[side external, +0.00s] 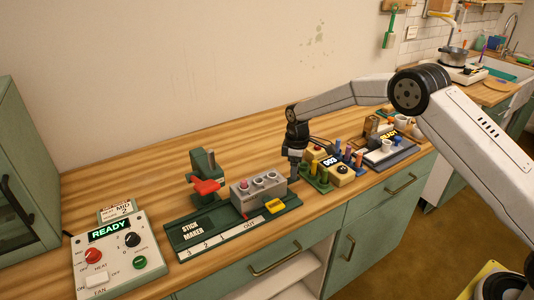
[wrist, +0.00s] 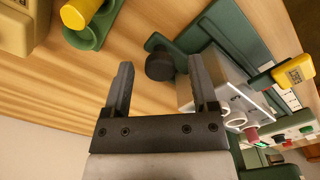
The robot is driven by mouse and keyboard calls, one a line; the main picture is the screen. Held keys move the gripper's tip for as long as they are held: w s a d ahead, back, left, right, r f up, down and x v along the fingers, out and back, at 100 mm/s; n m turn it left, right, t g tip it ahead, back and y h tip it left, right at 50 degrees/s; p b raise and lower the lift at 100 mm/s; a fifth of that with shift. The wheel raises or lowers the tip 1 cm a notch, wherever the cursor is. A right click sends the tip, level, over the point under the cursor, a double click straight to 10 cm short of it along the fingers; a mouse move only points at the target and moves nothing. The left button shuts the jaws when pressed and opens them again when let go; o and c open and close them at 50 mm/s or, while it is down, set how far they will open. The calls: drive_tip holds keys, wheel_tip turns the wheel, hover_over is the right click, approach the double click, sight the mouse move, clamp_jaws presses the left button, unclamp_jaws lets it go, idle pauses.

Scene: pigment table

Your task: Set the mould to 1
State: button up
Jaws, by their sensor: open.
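The mould is a grey block (side external: 258,188) with round holes on top, on the green stick maker base (side external: 180,236). A strip (side external: 215,241) along the base front reads 3, 2, 1, OUT. The mould stands near OUT, right of the 1. One hole holds something red. In the wrist view the mould's grey side (wrist: 222,88) is right of centre, with a dark round knob (wrist: 160,66) at its end. My gripper (side external: 294,180) is open at the mould's right end; in the wrist view the knob lies beyond and between the open fingers (wrist: 162,88).
A green press with a red part (side external: 206,185) stands behind the base. A READY control box (side external: 117,252) stands at left. Several coloured pegs in a green holder (side external: 318,180) crowd my gripper's right side.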

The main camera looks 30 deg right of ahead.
clamp_jaws()
idle(1.4)
